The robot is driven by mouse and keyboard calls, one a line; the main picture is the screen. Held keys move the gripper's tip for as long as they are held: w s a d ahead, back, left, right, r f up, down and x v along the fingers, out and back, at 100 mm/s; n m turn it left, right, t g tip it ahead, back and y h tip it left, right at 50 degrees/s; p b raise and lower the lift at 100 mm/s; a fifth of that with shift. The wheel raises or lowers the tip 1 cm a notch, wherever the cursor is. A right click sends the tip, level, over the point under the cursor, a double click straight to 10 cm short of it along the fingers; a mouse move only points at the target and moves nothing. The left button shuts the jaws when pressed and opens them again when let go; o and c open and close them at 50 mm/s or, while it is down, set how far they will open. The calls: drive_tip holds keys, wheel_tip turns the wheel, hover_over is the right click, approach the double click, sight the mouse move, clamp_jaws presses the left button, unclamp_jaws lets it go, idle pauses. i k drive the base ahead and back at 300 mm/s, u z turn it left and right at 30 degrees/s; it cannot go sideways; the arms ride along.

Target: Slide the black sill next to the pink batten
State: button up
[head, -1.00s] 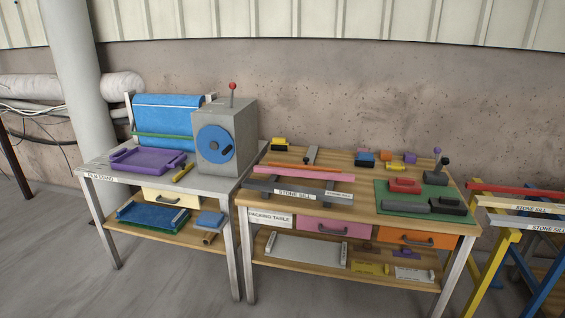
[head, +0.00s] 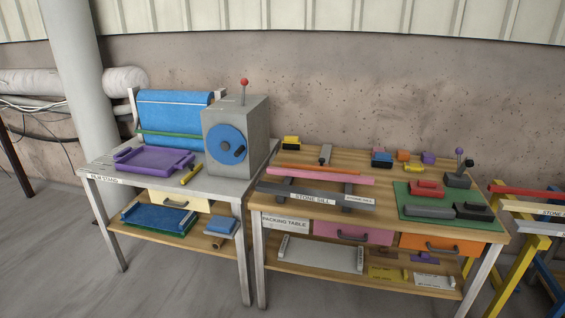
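The black sill, a long dark bar (head: 277,190) with a white STONE SILL label, lies along the front of the wooden packing table. The pink batten (head: 318,176) is a long bar behind it, roughly parallel. A gap separates them, with two dark cross pieces (head: 348,189) showing in it. A thinner orange strip (head: 330,170) lies along the back of the pink batten. My gripper is not in view.
A green mat (head: 480,220) with red, grey and black blocks is at the table's right. Small coloured blocks (head: 403,155) sit at the back. The film stand (head: 103,179) on the left holds a grey machine (head: 255,125) and a purple tray (head: 153,158). Coloured trestles stand at right.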

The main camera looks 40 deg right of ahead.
sight(328, 197)
drive_tip(key=u, duration=0.05)
drive_tip(key=i, duration=1.15)
drive_tip(key=z, duration=0.35)
